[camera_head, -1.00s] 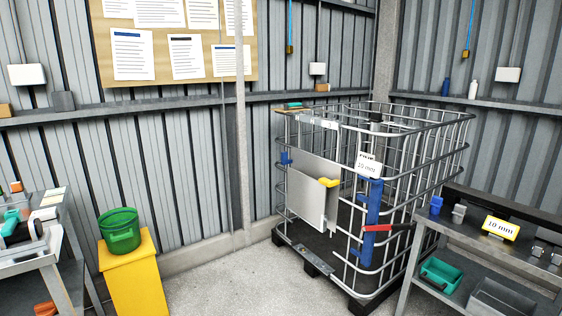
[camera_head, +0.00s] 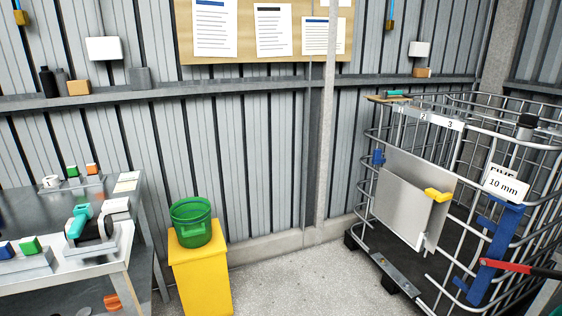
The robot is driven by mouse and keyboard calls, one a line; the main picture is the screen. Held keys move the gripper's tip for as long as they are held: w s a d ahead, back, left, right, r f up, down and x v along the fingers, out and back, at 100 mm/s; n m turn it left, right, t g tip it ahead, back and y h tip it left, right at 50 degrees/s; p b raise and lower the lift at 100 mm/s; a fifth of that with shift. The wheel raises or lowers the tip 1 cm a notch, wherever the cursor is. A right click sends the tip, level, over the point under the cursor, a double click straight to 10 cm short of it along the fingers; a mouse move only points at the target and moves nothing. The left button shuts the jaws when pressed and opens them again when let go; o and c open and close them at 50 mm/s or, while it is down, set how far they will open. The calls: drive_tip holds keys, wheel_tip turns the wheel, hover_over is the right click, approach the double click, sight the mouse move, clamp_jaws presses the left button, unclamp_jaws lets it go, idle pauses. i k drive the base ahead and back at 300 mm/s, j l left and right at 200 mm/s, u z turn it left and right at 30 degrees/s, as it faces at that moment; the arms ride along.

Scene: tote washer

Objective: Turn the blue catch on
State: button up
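Two blue parts show on the wire cage (camera_head: 462,125) at the right. One is a small blue piece (camera_head: 378,157) on the cage bars at the left edge of a grey panel (camera_head: 400,205). The other is a tall blue upright bracket (camera_head: 495,250) farther right, with a red lever (camera_head: 505,267) across it. I cannot tell which of these is the catch, or how it is set. A yellow handle (camera_head: 438,195) sits at the panel's right edge. My gripper is not in view.
A metal bench (camera_head: 105,266) with small blocks and a teal-handled tool (camera_head: 84,218) stands at left. A green bucket (camera_head: 191,222) stands on a yellow stand (camera_head: 200,282). Bare concrete floor (camera_head: 290,280) lies between the stand and the cage.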

sight(377, 159)
drive_tip(key=i, duration=1.9)
drive_tip(key=j+u, duration=0.05)
drive_tip(key=j, duration=0.05)
